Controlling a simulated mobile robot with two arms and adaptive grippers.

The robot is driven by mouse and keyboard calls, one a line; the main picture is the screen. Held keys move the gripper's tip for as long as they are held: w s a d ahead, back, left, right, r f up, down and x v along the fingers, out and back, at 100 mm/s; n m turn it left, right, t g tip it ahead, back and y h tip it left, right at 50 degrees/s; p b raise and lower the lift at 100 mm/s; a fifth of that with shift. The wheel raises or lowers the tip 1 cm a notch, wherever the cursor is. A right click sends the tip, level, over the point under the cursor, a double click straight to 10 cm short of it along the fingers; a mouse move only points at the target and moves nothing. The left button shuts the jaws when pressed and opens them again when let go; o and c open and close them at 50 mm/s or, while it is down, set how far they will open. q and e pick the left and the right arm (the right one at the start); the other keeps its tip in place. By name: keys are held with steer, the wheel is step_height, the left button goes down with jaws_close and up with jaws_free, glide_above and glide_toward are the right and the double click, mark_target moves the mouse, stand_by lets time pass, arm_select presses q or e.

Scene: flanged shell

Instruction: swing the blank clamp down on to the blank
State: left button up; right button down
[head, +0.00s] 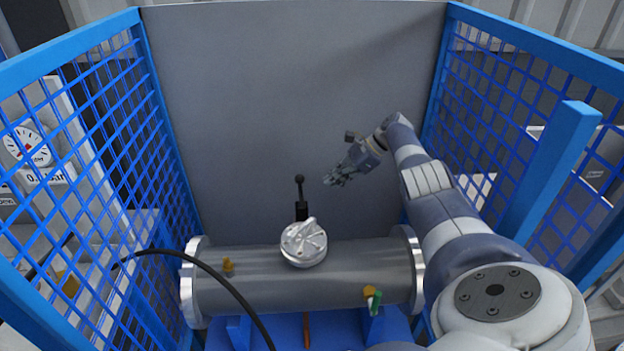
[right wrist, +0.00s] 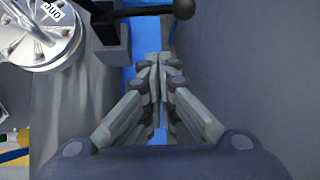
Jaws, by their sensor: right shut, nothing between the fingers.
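The blank (head: 306,246) is a round silver cap with a raised bar, on top of the grey flanged shell (head: 350,277). It also shows at the upper left of the right wrist view (right wrist: 38,30). The blank clamp (head: 301,209) is black, behind the blank, its handle pointing away from the blank and ending in a black ball knob (head: 299,179). The clamp does not lie over the blank. In the right wrist view the knob (right wrist: 184,9) is ahead of the fingers. My right gripper (head: 334,181) is shut and empty, right of the knob, apart from it. My left gripper is out of view.
Blue mesh fences (head: 120,130) stand left and right, with a grey panel (head: 290,90) behind. A black hose (head: 205,268) crosses in front of the shell's left part. There is free room above the shell.

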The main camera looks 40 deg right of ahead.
mark_target(301, 190)
arm_select(q)
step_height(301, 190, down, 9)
steer(key=b, duration=0.9)
arm_select(e)
steer(key=x, duration=1)
arm_select(q)
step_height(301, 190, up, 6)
steer(key=p, duration=0.5)
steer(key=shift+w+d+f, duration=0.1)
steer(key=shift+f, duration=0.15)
arm_select(e)
steer(key=r, duration=0.3)
steer(key=shift+a+r, duration=0.35)
steer(key=shift+a, duration=0.05)
arm_select(q)
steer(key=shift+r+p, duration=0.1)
steer(key=shift+p, duration=0.25)
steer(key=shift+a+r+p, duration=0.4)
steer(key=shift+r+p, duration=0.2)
arm_select(e)
steer(key=shift+r, duration=0.25)
